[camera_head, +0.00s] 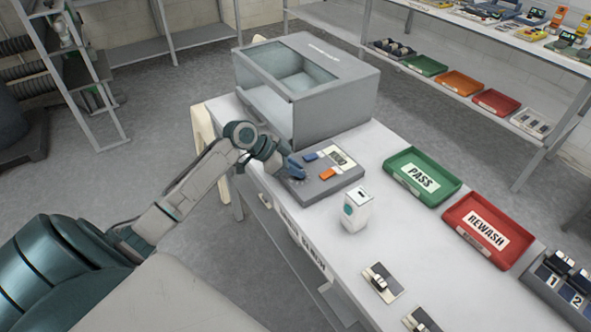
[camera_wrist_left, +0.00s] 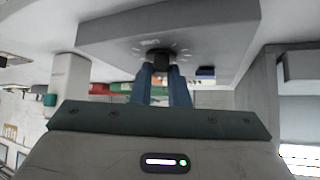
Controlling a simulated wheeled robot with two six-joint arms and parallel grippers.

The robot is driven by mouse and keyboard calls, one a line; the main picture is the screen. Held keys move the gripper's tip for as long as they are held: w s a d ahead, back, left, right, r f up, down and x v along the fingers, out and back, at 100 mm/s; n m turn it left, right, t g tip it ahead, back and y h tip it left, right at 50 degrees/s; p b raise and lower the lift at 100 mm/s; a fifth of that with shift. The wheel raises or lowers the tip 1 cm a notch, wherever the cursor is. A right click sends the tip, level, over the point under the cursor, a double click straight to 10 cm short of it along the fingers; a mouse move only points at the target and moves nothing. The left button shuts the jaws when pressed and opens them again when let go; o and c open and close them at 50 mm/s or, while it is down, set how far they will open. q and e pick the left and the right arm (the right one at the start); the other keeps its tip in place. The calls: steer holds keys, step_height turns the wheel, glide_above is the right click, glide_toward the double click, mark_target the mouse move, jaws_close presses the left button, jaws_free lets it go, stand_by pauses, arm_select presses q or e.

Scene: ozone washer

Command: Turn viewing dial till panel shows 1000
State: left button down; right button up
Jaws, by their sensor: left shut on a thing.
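The grey control box (camera_head: 330,184) sits on the bench in front of the washer. Its display panel (camera_head: 341,159) is on the upper right of its top face, but the digits are too small to read. A blue button (camera_head: 310,156) and an orange button (camera_head: 327,174) are on the same face. My left gripper (camera_head: 295,170) is at the left part of the box. In the left wrist view its blue fingers (camera_wrist_left: 161,80) are shut on the black dial (camera_wrist_left: 160,57), which has tick marks around it. My right gripper is not in view.
The grey washer (camera_head: 325,95) with a clear window stands behind the box. A white device (camera_head: 355,210) stands in front of it. A green PASS tray (camera_head: 422,176) and a red REWASH tray (camera_head: 475,230) lie to the right. Two small switch-like plates lie at the front.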

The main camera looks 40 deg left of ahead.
arm_select(q)
steer(key=c, duration=1.4)
jaws_free()
steer(key=shift+s+a+r, duration=0.25)
steer(key=shift+a+r, duration=0.1)
steer(key=b+v, duration=0.1)
steer(key=v, duration=0.8)
steer(key=shift+s+r+b, duration=0.15)
steer(key=shift+r+b, duration=0.15)
steer(key=shift+r, duration=0.05)
steer(key=shift+a, duration=0.1)
